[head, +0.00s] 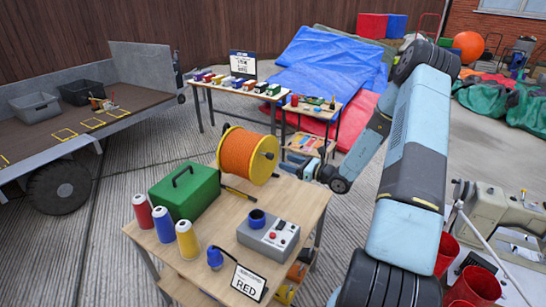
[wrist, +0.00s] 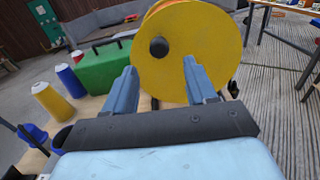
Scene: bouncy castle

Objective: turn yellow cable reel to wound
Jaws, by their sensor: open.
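The yellow cable reel (head: 263,165) stands on the far right part of the wooden table, with orange cable (head: 240,153) on its drum and yellow side discs. In the wrist view its yellow disc (wrist: 190,70) faces me, with a dark round knob (wrist: 159,47) left of the disc's middle. My gripper (wrist: 160,75) is open and empty, its two blue fingers pointing at the lower part of the disc. The knob shows between and beyond the fingertips. I cannot tell whether a fingertip touches the disc. In the head view my gripper is near the reel's right side, partly hidden by my arm.
A trailer (head: 60,125) stands left. A second table (head: 230,90) with small colored items stands behind.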

